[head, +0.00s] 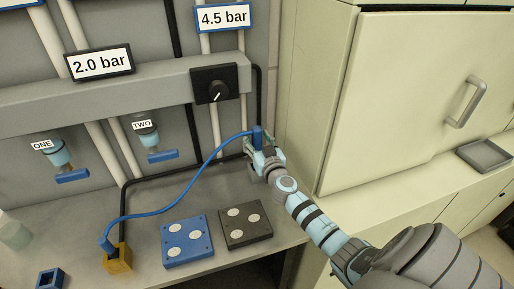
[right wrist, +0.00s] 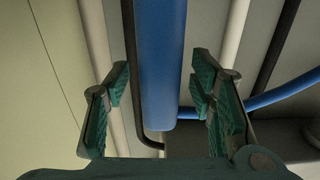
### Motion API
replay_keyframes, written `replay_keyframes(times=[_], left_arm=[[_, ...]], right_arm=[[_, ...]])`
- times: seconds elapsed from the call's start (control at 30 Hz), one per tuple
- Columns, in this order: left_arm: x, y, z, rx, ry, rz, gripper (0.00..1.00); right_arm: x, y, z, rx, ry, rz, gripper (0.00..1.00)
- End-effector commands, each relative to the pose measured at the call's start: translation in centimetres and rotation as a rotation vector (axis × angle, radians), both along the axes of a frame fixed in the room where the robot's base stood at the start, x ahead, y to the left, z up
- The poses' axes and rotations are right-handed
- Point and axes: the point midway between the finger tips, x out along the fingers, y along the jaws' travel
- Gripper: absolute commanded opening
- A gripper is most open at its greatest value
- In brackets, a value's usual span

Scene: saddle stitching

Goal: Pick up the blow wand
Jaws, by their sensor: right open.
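In the right wrist view the wand (right wrist: 162,65) hangs down between the two green-padded fingers, with a gap on each side. My right gripper (head: 262,157) is open around the wand, and its arm comes in from the lower right. I see no contact between pads and wand. The top of the wand is cut off in the right wrist view. My left gripper is not in view.
The hose's other end enters a yellow block (head: 118,258). A blue plate (head: 187,241) and a dark plate (head: 245,225), each with white discs, lie on the bench. A beige cabinet (head: 395,95) stands close on the right. A regulator knob (head: 214,85) is above.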

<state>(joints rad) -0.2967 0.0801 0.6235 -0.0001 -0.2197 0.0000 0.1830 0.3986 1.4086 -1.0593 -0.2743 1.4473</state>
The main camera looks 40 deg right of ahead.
Motion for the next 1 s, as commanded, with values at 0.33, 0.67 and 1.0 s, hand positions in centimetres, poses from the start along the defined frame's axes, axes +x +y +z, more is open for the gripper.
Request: replay_keyframes(times=[0.33, 0.67, 1.0], left_arm=[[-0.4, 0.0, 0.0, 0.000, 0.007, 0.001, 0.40], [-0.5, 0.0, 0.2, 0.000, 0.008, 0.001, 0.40], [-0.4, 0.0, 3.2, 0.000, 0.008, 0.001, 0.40]], right_arm=[[0.0, 0.0, 0.0, -0.001, 0.000, -0.001, 0.00], [0.0, 0.0, 0.2, -0.001, 0.000, 0.000, 0.00], [0.5, 0.7, 3.7, -0.002, -0.002, 0.012, 0.00]])
